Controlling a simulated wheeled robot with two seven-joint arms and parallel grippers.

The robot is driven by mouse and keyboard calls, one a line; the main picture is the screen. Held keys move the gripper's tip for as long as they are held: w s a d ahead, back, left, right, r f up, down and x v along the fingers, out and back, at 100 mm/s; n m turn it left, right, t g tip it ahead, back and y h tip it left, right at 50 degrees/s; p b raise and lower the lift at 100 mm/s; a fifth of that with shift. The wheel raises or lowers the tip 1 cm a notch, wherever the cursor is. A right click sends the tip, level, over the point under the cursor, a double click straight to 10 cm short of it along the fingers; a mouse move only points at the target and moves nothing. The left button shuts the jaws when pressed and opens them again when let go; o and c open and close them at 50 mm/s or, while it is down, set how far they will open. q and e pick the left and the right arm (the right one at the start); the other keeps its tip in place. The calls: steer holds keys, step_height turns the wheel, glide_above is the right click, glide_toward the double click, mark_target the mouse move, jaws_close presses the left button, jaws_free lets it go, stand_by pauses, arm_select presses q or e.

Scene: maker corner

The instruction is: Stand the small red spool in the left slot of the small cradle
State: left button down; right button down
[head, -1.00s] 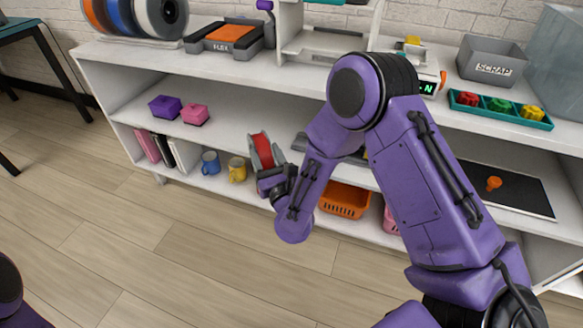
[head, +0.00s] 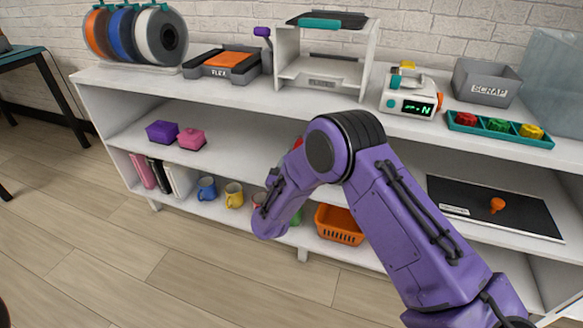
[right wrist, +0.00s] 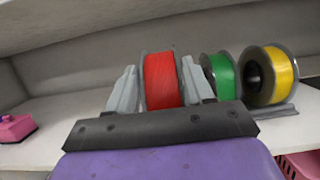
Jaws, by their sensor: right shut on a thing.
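The red spool (right wrist: 163,82) stands upright between the fingers of my right gripper (right wrist: 160,72) in the right wrist view, and the gripper is shut on it. In the head view only a sliver of red (head: 297,143) shows behind my right arm, and the gripper is hidden. A green spool (right wrist: 219,77) and a yellow spool (right wrist: 280,75) stand just right of the red one. The grey cradle (right wrist: 285,111) shows at its right end under them. Its left part is hidden, so I cannot tell whether the red spool touches it. My left gripper is out of view.
A purple box (head: 162,132) and a pink box (head: 191,139) sit on the middle shelf to the left. A black mat (head: 480,195) with an orange knob lies to the right. Mugs and an orange basket (head: 338,225) are below. The upper shelf board hangs close overhead.

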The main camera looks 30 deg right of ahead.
steer(key=w+d+b, duration=0.1)
steer(key=w+d, duration=0.1)
steer(key=d, duration=0.1)
steer(key=w+d+b, duration=0.1)
steer(key=w+d, duration=0.2)
steer(key=shift+w+d, duration=0.35)
steer(key=shift+d, duration=0.05)
steer(key=shift+w+d+f+b, duration=0.35)
steer(key=shift+f+b, duration=0.2)
steer(key=shift+b, duration=0.3)
steer(key=shift+f+b, duration=0.9)
steer(key=shift+f, duration=0.05)
steer(key=shift+c, duration=1.8)
jaws_free()
steer(key=shift+s+a, duration=0.1)
